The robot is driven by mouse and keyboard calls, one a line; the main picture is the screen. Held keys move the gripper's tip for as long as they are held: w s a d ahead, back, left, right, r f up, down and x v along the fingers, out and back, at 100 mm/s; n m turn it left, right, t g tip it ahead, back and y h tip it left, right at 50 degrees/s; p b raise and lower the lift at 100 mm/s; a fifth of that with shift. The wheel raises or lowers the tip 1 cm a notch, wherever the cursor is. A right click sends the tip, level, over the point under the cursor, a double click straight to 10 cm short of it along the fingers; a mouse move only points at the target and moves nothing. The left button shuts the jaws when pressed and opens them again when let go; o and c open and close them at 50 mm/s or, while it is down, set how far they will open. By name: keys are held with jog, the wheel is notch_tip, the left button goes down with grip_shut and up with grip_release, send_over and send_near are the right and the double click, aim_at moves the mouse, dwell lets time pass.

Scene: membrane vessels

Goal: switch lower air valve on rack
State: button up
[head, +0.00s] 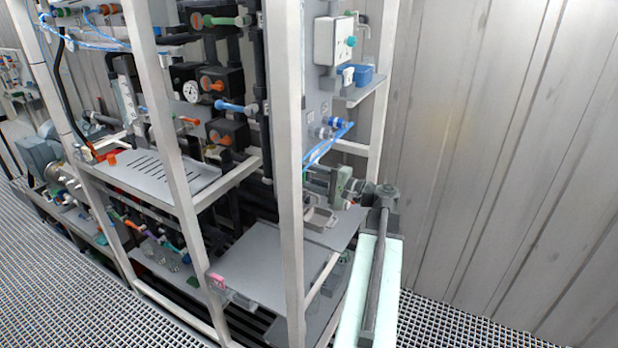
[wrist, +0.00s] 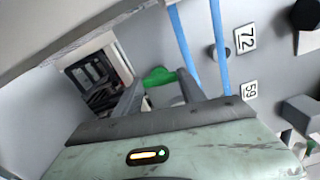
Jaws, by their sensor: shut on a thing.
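A green valve handle (wrist: 157,76) is on the grey side panel (wrist: 265,75) of the rack, between my gripper's fingers in the wrist view. My gripper (wrist: 164,82) is shut on this handle; the fingertips' exact contact is partly hidden. The tubes also run past the handle in the wrist view (wrist: 183,38). Labels 72 (wrist: 245,39) and 59 (wrist: 249,90) are to the right of the handle.
White frame posts (head: 291,170) stand just left of my gripper. A white box (head: 333,42) and a small shelf with a blue container (head: 361,76) are above it. A grey tray (head: 268,262) is below left. The corrugated wall (head: 490,150) is to the right.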

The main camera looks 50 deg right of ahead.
dwell(0.4)
jog(key=o, duration=1.4)
jog(key=shift+c, duration=0.2)
jog(key=v, duration=0.7)
jog(key=shift+s, duration=0.35)
